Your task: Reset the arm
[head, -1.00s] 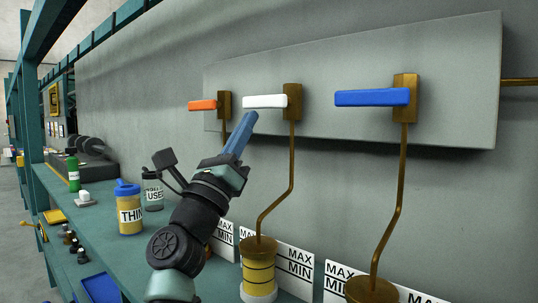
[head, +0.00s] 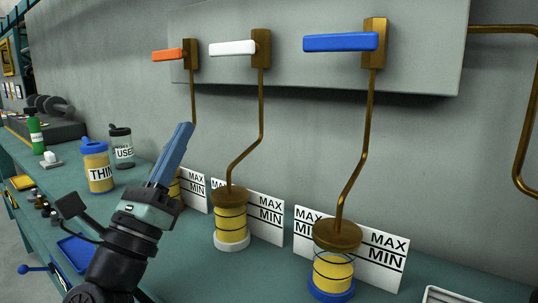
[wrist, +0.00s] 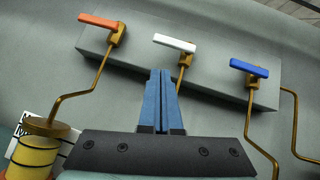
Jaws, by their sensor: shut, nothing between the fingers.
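My gripper (head: 183,130) rises from the lower left in the head view, its blue fingers pointing up and slightly right. It is shut and empty, and the wrist view shows the two blue fingers (wrist: 160,75) side by side. In the head view the gripper appears in front of the workbench (head: 215,275), left of the middle jar (head: 232,222), and partly hides another jar (head: 174,190). Its fingertips appear below the orange handle (head: 167,56) and the white handle (head: 232,48). No contact with anything shows.
A blue handle (head: 340,42) is on the grey wall panel (head: 420,70). Brown pipes run down to jars, including the right jar (head: 333,272), before MAX/MIN cards (head: 385,262). A THIN-labelled jar (head: 97,168), a dark-lidded jar (head: 121,145) and a green bottle (head: 36,132) stand left.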

